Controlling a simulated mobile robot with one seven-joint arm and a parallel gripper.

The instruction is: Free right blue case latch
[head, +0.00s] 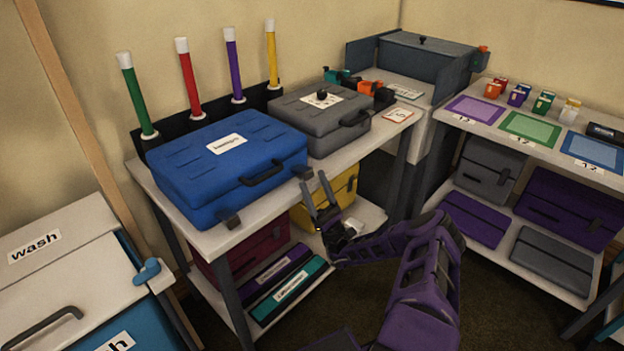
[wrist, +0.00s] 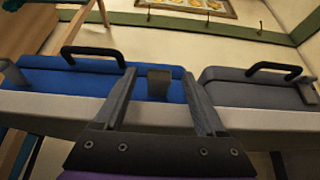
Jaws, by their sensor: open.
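The blue case (head: 228,165) lies closed on the tabletop, its dark handle (head: 261,174) facing front. Its right latch (head: 303,169), a dark tab, sits at the front right corner; the left latch (head: 229,219) is at the front left. My gripper (head: 314,178) is open and empty in front of the table edge near the right latch. In the wrist view the right latch (wrist: 158,82) shows between the two spread fingers (wrist: 158,74), beyond the tips with no clear contact. I cannot tell whether the latch is fastened.
A grey case (head: 322,118) lies close to the right of the blue case. The pale table edge (wrist: 60,104) runs below the cases. The lower shelf holds a yellow case (head: 338,198) and a maroon case (head: 240,255). A wash bin (head: 70,270) stands at the left.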

